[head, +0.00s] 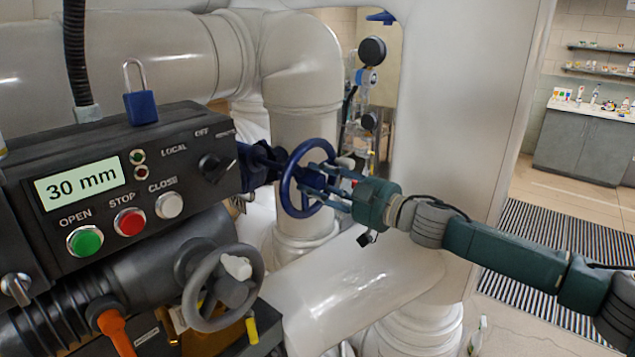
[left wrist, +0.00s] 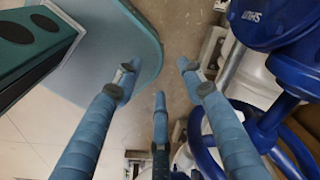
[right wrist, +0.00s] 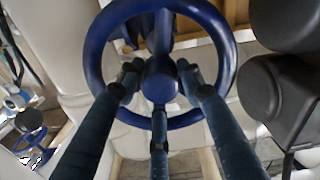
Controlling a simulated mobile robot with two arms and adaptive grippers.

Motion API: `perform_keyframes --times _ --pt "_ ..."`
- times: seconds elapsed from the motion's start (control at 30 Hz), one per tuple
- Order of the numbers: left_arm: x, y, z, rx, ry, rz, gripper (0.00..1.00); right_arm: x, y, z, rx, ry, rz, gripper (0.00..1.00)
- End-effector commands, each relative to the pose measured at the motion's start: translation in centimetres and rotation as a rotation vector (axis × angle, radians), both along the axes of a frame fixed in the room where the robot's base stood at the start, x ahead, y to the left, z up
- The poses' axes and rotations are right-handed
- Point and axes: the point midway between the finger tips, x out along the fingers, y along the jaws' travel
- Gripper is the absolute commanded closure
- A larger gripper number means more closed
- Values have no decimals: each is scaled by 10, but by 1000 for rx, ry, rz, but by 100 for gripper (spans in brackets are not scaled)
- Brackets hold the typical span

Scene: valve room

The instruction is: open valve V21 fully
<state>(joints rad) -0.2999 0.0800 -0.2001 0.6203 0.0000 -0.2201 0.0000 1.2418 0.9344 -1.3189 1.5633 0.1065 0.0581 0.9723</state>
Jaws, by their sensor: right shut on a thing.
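A blue handwheel (head: 308,178) stands upright on a blue stem, to the right of the control box. No V21 tag shows on it. My right gripper (head: 335,188) reaches it from the right. In the right wrist view the wheel's rim (right wrist: 95,60) fills the upper middle, and the fingers of my right gripper (right wrist: 160,72) are inside the rim, shut around the hub. My left gripper (left wrist: 158,72) is open and empty in the left wrist view, above the floor. A large blue wheel (left wrist: 205,150) and a blue housing (left wrist: 270,22) are at its right.
A blue padlock (head: 140,107) is on top. A grey handwheel (head: 197,290) stands below. Thick white pipes (head: 305,110) surround the wheel.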

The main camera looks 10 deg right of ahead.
Motion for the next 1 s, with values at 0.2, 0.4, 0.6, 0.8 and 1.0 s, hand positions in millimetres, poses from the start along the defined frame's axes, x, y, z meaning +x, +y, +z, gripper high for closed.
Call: perform_keyframes --times 0.2,0.4,0.6,0.8,1.0 --pt "0 0 0 0 0 0 60 0 0 -1 -199 -153 1 92" --pt "0 0 0 0 0 0 60 0 1 -1 -524 -408 1 92" --pt "0 0 0 0 0 0 60 0 1 -1 -731 -569 1 92" --pt "0 0 0 0 0 0 60 0 1 -1 -1031 -803 1 92" --pt "0 0 0 0 0 0 60 0 1 -1 -1270 -991 1 92"
